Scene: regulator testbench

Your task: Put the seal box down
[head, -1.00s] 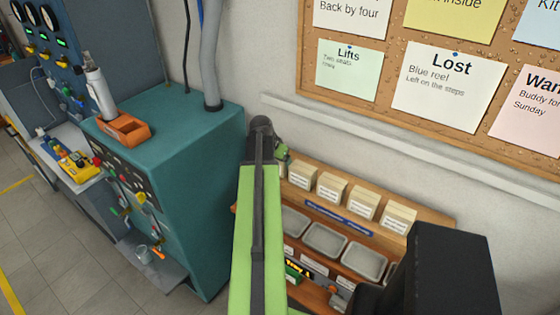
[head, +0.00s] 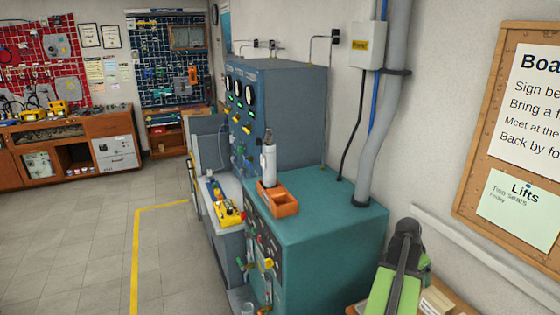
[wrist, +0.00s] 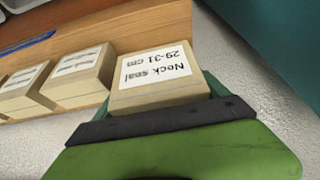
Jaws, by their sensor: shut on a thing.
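The seal box (wrist: 155,75) is a cream box with a white label reading "Neck seal 29-31 cm", upside down in the wrist view. My gripper (wrist: 163,108) is shut on it, with teal finger edges at its sides. Other cream boxes (wrist: 78,77) stand to its left by a wooden shelf board (wrist: 130,28). I cannot tell whether the held box touches the shelf. In the head view my arm rises at the lower right and the gripper is out of sight.
A teal cabinet (head: 345,225) stands left of my arm, with an orange holder (head: 278,200) and a grey cylinder (head: 268,163) on top. A yellow tool (head: 227,212) lies on the bench beyond. Open floor (head: 75,240) spreads at the left. A cork board (head: 480,170) hangs at the right.

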